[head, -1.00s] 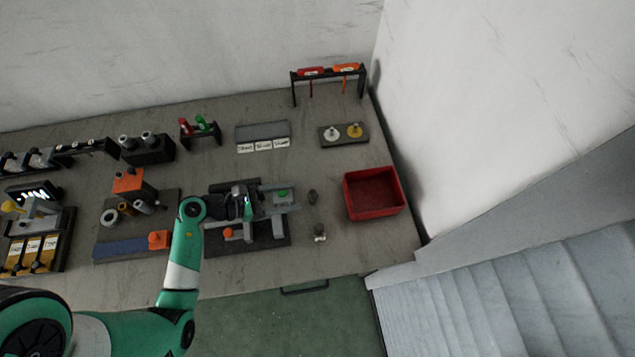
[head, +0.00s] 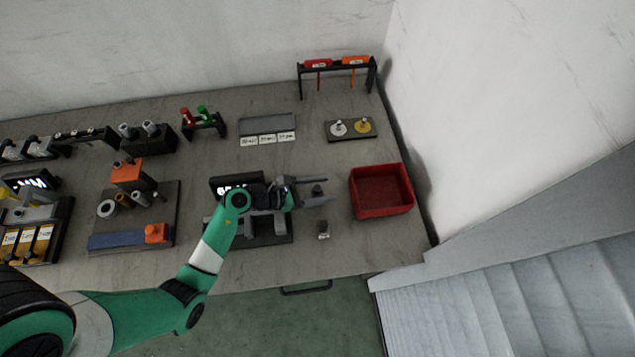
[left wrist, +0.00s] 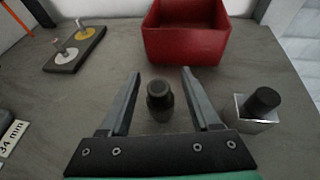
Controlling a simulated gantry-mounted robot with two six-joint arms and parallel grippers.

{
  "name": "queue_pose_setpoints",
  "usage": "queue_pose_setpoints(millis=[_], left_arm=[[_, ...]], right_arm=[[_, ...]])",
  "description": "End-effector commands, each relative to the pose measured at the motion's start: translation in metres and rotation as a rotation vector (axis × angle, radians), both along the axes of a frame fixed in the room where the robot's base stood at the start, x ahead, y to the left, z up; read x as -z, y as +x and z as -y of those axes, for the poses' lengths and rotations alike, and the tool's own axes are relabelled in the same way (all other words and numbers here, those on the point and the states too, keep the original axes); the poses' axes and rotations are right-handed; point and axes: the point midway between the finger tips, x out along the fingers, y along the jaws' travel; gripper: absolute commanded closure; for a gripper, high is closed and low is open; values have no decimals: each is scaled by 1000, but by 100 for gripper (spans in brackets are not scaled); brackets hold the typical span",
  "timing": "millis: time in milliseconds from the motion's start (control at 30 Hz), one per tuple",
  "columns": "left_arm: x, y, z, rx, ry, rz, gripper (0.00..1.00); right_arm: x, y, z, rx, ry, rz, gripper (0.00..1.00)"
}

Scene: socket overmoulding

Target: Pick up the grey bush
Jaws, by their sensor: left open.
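A small dark grey round piece, which looks like the grey bush (head: 317,188), stands on the bench left of the red bin. In the left wrist view the grey bush (left wrist: 160,97) stands upright between my left gripper's two fingers, with clear gaps on both sides. My left gripper (head: 329,192) is open and empty, and its fingers point right in the head view. The fingers also show in the left wrist view (left wrist: 161,74). I cannot tell their exact height over the bench. My right gripper is not in view.
A metal block with a dark cylinder (left wrist: 258,110) stands close to the right finger; it also shows in the head view (head: 323,231). A red bin (head: 382,211) lies beyond the fingertips. A dark tray (head: 367,136) with white and yellow discs is behind. A fixture (head: 280,238) sits under my arm.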

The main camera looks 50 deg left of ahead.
Motion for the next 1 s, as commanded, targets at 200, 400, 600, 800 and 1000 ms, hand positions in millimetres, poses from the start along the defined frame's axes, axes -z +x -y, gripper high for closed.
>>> queue_pose_setpoints(millis=[200,400,600,800,1000], left_arm=[[6,15,5,-1,1,2,37],[6,15,5,-2,0,1,49],[6,14,5,-2,0,1,85],[6,14,5,-2,1,0,100],[6,14,5,-2,1,0,100]], right_arm=[[6,0,0,0,0,0,50],[6,0,0,0,0,0,50],[6,0,0,0,0,0,50],[6,0,0,0,0,0,50],[6,0,0,0,0,0,50]])
